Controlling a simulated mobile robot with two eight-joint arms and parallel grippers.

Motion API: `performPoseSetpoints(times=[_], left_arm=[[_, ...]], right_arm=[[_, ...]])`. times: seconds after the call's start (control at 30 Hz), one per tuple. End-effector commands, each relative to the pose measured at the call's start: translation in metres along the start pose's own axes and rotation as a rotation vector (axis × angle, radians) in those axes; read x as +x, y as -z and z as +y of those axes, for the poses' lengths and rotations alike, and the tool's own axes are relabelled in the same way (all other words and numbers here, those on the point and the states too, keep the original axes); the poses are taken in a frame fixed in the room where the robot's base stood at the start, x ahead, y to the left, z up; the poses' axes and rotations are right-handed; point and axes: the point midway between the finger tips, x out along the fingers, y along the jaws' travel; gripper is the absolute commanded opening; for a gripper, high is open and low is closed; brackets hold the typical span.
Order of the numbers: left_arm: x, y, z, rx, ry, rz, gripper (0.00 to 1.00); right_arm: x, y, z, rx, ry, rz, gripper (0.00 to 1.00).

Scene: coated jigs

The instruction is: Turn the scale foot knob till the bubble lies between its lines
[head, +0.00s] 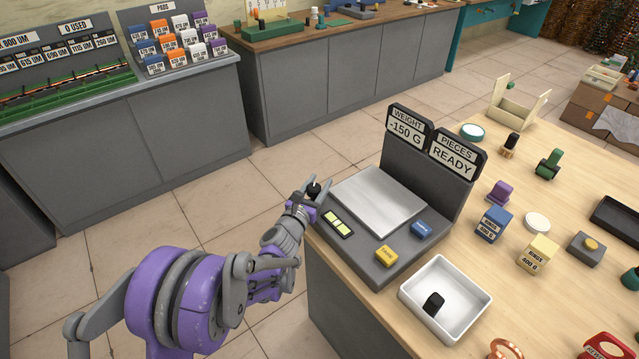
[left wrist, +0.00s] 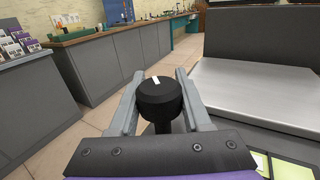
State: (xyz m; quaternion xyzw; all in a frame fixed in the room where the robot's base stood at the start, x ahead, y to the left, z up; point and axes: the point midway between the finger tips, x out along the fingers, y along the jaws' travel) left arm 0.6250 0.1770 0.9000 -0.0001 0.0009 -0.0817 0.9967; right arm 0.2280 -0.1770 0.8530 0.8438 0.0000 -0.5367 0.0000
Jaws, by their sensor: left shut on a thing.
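The grey scale (head: 365,250) stands on the wooden table, with a bare metal plate (head: 378,200) and displays reading -150 G and READY. Its black foot knob (head: 314,188) is at the scale's left corner; in the left wrist view the knob (left wrist: 160,100) has a white mark on top. My left gripper (head: 314,184) is shut on the knob, one finger on each side. The yellow-green level vial (head: 338,223) lies on the scale near the knob. The bubble is too small to place against its lines. My right gripper is not in view.
A yellow button (head: 387,255) and a blue button (head: 422,229) sit on the scale's front. A white tray (head: 470,318) holding a black piece stands in front. Boxes and small coated parts stand to the right. Tiled floor (head: 235,200) lies open behind my left arm.

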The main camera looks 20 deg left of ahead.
Motion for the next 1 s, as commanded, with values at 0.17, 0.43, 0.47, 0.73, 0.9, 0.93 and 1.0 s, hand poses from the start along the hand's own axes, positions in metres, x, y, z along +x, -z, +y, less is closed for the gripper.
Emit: performPoseSetpoints(times=[0.17,0.43,0.47,0.73,0.9,0.93,1.0], left_arm=[[-0.0001,0.0,0.001,0.0,-0.022,0.0,0.0],[0.0,0.0002,0.0012,0.003,-0.027,0.0,0.0],[0.0,0.0002,0.0013,0.003,-0.027,0.0,0.0],[0.0,0.0,0.0013,0.002,-0.026,-0.001,0.73],[0.0001,0.0,0.0012,0.001,-0.026,-0.001,0.78],[0.0001,0.0,0.0012,0.001,-0.026,-0.001,0.78],[0.0001,0.0,0.0011,0.001,-0.026,-0.001,0.78]], right_arm=[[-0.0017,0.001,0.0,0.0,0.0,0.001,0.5],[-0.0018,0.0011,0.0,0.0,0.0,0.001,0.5],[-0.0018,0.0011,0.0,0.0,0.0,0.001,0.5],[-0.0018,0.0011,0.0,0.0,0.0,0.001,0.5],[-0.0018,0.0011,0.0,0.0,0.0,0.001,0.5],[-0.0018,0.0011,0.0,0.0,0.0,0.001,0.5],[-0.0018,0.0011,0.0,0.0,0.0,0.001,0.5]])
